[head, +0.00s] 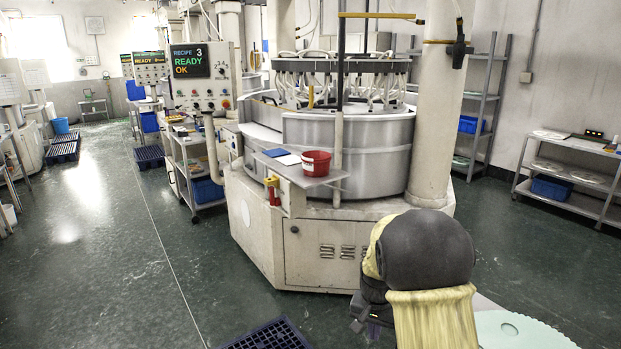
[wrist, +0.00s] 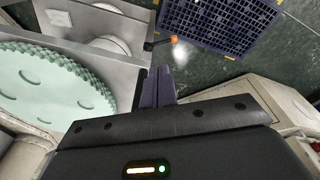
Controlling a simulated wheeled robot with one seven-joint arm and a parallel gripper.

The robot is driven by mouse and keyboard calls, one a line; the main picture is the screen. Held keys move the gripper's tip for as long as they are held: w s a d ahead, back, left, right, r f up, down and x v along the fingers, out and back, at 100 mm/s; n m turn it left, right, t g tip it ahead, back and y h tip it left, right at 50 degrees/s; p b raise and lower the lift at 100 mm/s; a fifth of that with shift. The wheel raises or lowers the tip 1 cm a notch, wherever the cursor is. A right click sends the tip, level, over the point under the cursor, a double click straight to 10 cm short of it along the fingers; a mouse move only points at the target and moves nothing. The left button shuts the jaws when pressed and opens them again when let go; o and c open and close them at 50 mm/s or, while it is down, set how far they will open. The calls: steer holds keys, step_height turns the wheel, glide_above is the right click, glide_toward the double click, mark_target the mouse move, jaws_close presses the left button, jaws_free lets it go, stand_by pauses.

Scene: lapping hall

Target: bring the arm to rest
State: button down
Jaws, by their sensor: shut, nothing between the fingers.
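My gripper (wrist: 157,88) shows in the wrist view with its two dark fingers together and nothing between them. In the head view my arm is at the lower right, in front of the large lapping machine (head: 340,252). My gripper is mostly hidden there behind my own arm links. In the wrist view the fingertips point toward a dark rod with an orange tip (wrist: 174,39); I cannot tell how far apart they are.
A pale green toothed disc (wrist: 45,85) lies left of the fingers. A blue slatted pallet (wrist: 215,22) is on the floor. A red bucket (head: 316,163) stands on the machine's side shelf. A control panel (head: 202,75) reads READY OK. The green floor at left (head: 110,240) is clear.

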steer(key=s+r+n+p, duration=0.1)
steer(key=s+r, duration=0.2)
steer(key=s, duration=0.3)
steer(key=s+r+n+t+p, duration=0.1)
steer(key=s+r+n+p, duration=0.1)
steer(key=s+r, duration=0.2)
steer(key=s+r+n+p, duration=0.1)
steer(key=s+r, duration=0.2)
steer(key=s, duration=0.7)
steer(key=shift+r+n+y+p, duration=0.25)
steer(key=shift+n+y+p, duration=0.05)
steer(key=shift+n+y, duration=0.1)
steer(key=shift+w, duration=0.1)
steer(key=shift+d, duration=0.15)
